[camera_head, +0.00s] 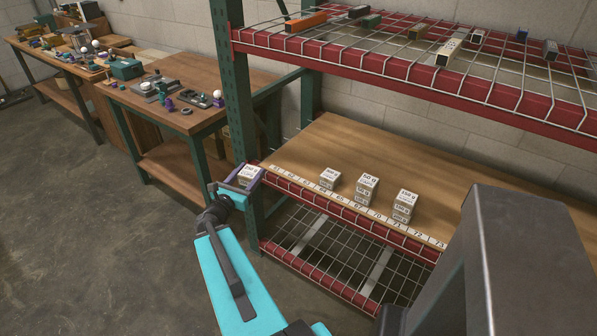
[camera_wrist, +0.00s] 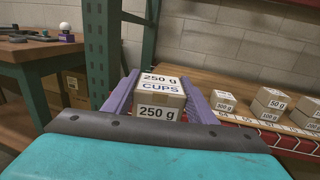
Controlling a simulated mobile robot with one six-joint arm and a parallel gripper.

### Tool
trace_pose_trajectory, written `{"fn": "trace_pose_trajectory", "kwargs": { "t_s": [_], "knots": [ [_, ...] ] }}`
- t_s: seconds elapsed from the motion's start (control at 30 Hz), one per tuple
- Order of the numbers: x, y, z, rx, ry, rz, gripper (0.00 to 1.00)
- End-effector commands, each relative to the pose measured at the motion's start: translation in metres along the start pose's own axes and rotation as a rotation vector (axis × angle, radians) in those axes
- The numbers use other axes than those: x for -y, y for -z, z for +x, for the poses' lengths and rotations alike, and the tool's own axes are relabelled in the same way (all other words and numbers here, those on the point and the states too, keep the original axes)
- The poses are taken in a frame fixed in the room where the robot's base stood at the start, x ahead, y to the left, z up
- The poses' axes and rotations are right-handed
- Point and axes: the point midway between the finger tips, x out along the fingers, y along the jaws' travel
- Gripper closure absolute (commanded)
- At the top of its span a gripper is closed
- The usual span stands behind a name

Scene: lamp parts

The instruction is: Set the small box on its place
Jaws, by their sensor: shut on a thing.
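The small box (camera_wrist: 160,92) is pale with dark print reading "250 g" and "CUPS". My gripper (camera_wrist: 161,88) is shut on it, with a purple finger on either side. In the head view my gripper (camera_head: 243,180) holds the box (camera_head: 248,172) at the left front corner of the wooden shelf, beside the green post. I cannot tell whether the box touches the shelf. The shelf (camera_head: 330,140) has a numbered strip (camera_head: 350,207) along its front edge. The strip's left end is close to the held box.
A single box (camera_head: 330,179), a stack (camera_head: 366,189) and another stack (camera_head: 404,206) stand on the shelf behind the strip. A green post (camera_head: 236,110) rises close to my gripper. A red-edged wire shelf (camera_head: 400,65) hangs above. The shelf's back is clear.

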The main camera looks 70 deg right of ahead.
Motion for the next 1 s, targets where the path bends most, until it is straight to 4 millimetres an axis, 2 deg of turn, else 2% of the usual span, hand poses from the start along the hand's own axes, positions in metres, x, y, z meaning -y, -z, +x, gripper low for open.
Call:
{"fn": "trace_pose_trajectory", "kwargs": {
  "t_s": [0.03,0.3,0.5,0.6,0.8,1.0],
  "knots": [
    [0.014,0.004,0.010,-0.001,0.020,-0.001,0.78],
    [0.082,0.021,0.053,-0.010,0.106,-0.005,0.78],
    [0.132,0.033,0.077,-0.018,0.165,-0.007,0.78],
    [0.151,0.037,0.084,-0.021,0.187,-0.008,0.78],
    [0.169,0.041,0.091,-0.024,0.206,-0.007,0.78],
    [0.170,0.041,0.092,-0.025,0.208,-0.007,0.78]
  ]
}}
